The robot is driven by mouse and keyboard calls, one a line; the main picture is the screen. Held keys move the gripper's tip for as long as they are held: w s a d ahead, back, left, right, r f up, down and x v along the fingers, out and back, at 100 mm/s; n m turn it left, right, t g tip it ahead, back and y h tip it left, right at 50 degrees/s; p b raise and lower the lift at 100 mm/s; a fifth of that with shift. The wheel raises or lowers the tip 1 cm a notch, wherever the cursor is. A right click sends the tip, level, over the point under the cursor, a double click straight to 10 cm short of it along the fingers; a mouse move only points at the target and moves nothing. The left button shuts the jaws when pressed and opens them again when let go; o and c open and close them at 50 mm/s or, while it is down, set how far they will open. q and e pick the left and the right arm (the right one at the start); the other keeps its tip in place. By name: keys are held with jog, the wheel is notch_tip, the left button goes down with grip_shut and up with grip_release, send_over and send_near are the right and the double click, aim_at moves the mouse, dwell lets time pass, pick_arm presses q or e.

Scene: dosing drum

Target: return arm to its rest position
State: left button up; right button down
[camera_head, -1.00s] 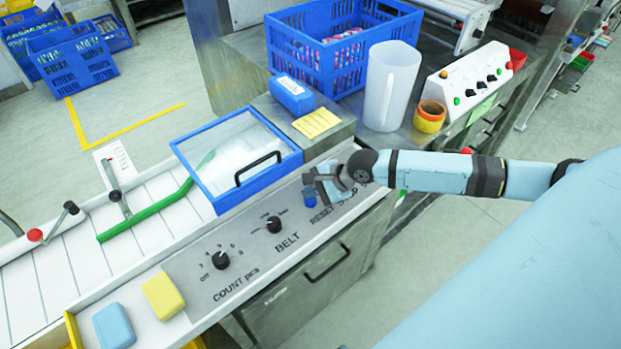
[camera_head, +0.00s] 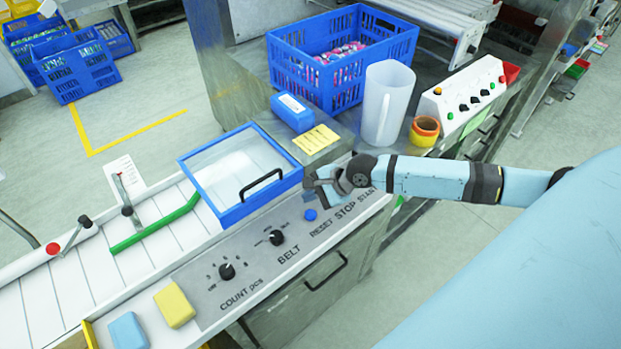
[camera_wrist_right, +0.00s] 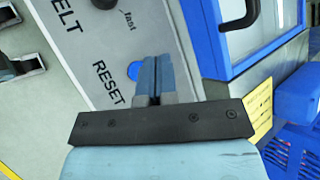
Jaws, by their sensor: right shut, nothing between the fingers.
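My right gripper (camera_head: 313,187) is shut and empty. In the head view it is at the upper right end of the control panel (camera_head: 262,255), by the edge of the blue-framed clear lid (camera_head: 240,172). The blue RESET button (camera_head: 310,215) shows just below the fingertips in the picture, and a gap of panel shows between them. In the right wrist view the closed fingers (camera_wrist_right: 151,65) point at the panel and partly cover the blue button (camera_wrist_right: 133,70) beside the word RESET. My left gripper is not in view.
Two knobs, COUNT (camera_head: 227,271) and BELT (camera_head: 277,238), sit on the panel. Open floor (camera_head: 450,265) lies on the right.

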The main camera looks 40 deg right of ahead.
dwell(0.6)
jog(key=s+a+f+n, duration=0.1)
jog(key=a, duration=0.1)
jog(key=s+a+f+n, duration=0.1)
jog(key=a+n, duration=0.1)
jog(key=s+a+f+n+t, duration=0.1)
jog(key=s+a+n, duration=0.1)
jog(key=shift+a+y, duration=0.3)
jog(key=shift+a, duration=0.05)
jog(key=s+a+n, duration=0.1)
jog(key=n, duration=0.1)
jog(key=s+a+f+n+t, duration=0.1)
jog(key=s+a+n, duration=0.2)
jog(key=shift+f+n, duration=0.3)
jog(key=s+f+n+t+h, duration=0.2)
jog(key=s+n+h, duration=0.2)
jog(key=s+n, duration=0.5)
jog(key=shift+s+a+f+n+t+p, duration=0.3)
jog(key=shift+s+a+n+p, duration=0.1)
jog(key=shift+n, duration=0.2)
jog(key=shift+d, duration=0.1)
